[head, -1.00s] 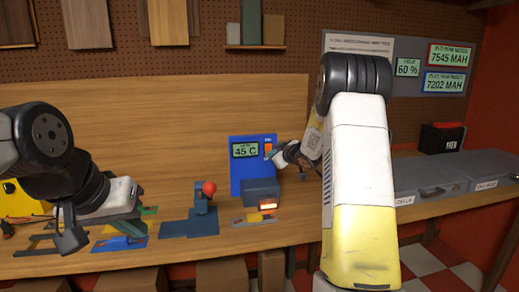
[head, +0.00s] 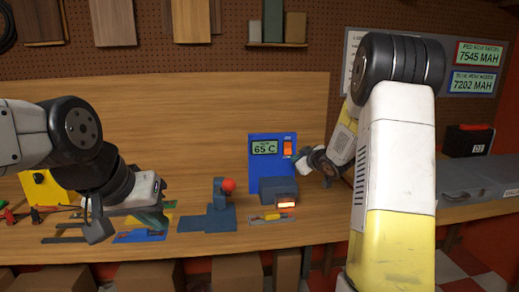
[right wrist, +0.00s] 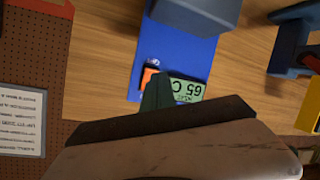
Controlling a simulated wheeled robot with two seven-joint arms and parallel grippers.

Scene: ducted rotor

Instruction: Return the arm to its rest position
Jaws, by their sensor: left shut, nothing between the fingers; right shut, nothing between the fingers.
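In the head view, my right gripper (head: 301,158) is beside the right edge of a blue panel (head: 258,180). The panel carries a display (head: 264,148) reading 65 C and an orange switch (head: 288,148). In the right wrist view, the shut green fingers (right wrist: 158,92) point at the panel, close to the orange switch (right wrist: 149,76); I cannot tell whether they touch it. The fingers are empty. My left gripper (head: 163,207) is shut and empty, low over the left part of the bench; its fingertips are hard to make out.
A grey block with a glowing slot (head: 286,205) stands before the panel. A blue stand with a red ball (head: 228,185) is left of it. Flat coloured parts (head: 140,236) lie under the left gripper. Grey cases (head: 480,181) are at right.

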